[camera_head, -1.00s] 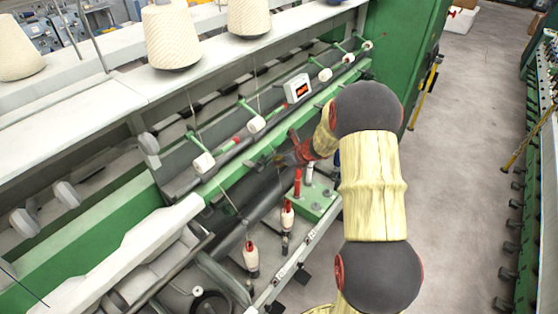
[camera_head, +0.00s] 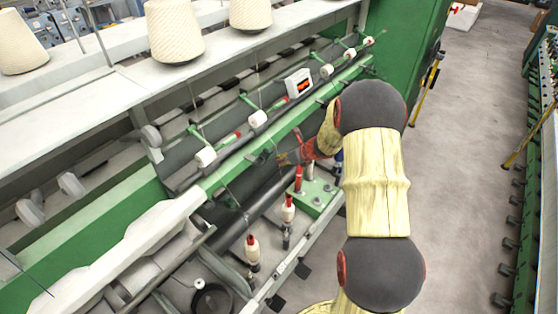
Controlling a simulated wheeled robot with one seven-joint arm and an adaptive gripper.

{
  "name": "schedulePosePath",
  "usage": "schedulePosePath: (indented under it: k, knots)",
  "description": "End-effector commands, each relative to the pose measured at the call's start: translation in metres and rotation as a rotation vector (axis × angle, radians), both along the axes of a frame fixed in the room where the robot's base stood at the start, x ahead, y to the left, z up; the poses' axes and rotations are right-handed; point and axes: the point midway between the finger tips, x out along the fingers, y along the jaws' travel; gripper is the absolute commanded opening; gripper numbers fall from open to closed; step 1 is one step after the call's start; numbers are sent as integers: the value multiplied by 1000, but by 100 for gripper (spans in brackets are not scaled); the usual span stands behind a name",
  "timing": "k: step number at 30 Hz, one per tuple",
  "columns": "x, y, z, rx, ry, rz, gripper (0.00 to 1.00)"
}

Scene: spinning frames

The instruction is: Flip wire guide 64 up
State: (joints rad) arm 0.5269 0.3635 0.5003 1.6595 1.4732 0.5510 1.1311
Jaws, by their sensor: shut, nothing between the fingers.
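My gripper (camera_head: 281,158) is at the front of the green rail (camera_head: 232,172) of the spinning frame, left of my red wrist. Its fingers are small and dark in this view; they are shut and empty. A small dark part (camera_head: 264,158) sits by the rail just left of the fingertips. It may be a wire guide, but I cannot tell whether it touches the fingers or whether it is up or down. Another small wire guide (camera_head: 235,200) seems to show lower left, above a bobbin. No number is readable, so I cannot single out wire guide 64.
Red-tipped bobbins (camera_head: 252,250) and (camera_head: 289,210) stand below the rail. White rollers (camera_head: 206,156) and a display box (camera_head: 298,83) are above it. Large yarn cones (camera_head: 174,32) stand on the top shelf. The aisle floor (camera_head: 455,150) at right is clear.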

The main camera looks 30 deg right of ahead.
Motion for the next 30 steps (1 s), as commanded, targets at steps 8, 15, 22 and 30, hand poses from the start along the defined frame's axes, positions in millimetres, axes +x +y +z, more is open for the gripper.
schedulePosePath:
  k: [8, 15, 22, 30]
  knots:
    - [-31, -16, 31, -3, -3, 1, 0]
    - [-55, -23, 62, -1, -1, 1, 0]
    - [-63, -25, 72, 1, 0, 1, 0]
    - [-63, -25, 72, 1, 0, 2, 0]
